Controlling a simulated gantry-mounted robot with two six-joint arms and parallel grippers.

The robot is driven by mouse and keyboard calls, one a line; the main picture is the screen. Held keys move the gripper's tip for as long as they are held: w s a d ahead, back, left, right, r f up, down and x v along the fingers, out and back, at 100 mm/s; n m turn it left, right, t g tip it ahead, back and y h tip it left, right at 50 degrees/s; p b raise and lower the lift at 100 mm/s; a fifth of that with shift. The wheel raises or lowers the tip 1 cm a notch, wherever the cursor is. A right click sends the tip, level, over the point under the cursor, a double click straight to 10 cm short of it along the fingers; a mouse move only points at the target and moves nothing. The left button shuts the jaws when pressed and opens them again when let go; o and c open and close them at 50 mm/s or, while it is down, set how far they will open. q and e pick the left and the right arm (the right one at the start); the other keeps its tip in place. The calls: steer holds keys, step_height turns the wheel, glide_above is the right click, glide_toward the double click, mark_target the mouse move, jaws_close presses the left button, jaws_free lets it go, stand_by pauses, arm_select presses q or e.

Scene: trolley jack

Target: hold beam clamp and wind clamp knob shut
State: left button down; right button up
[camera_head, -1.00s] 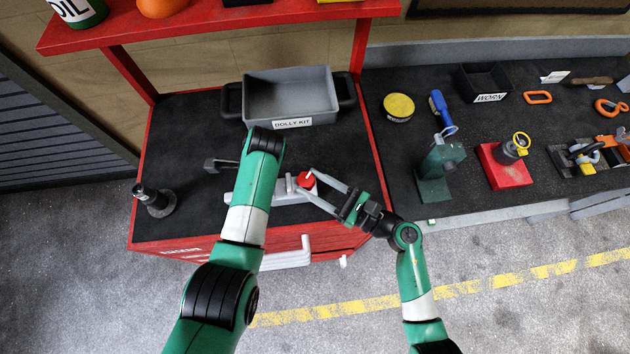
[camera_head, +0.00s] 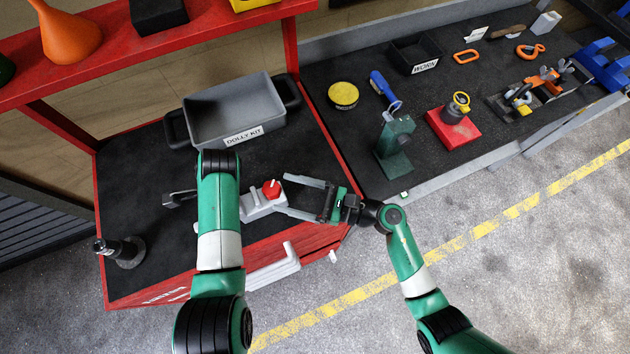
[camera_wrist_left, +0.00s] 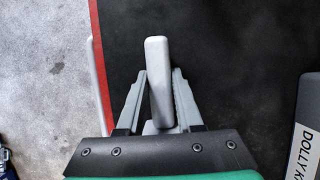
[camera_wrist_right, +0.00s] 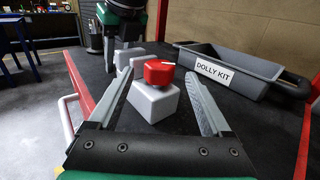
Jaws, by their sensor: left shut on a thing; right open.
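The beam clamp (camera_head: 257,206) is a light grey block with a red knob (camera_head: 271,188) on top, on the black top of the red trolley. In the left wrist view, my left gripper (camera_wrist_left: 159,75) is shut on the clamp's grey upright bar (camera_wrist_left: 157,60); in the head view my left arm hides this grip. My right gripper (camera_head: 292,195) is open and empty, just right of the knob, its fingers pointing at it. In the right wrist view, the knob (camera_wrist_right: 159,72) shows between the spread fingers (camera_wrist_right: 158,76), apart from both.
A grey DOLLY KIT bin (camera_head: 235,112) stands behind the clamp.

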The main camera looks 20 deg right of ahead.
mark_target(272, 191)
steer(key=v, duration=1)
steer(key=shift+a, duration=0.1)
steer(key=shift+w, duration=0.1)
steer(key=x, duration=1.2)
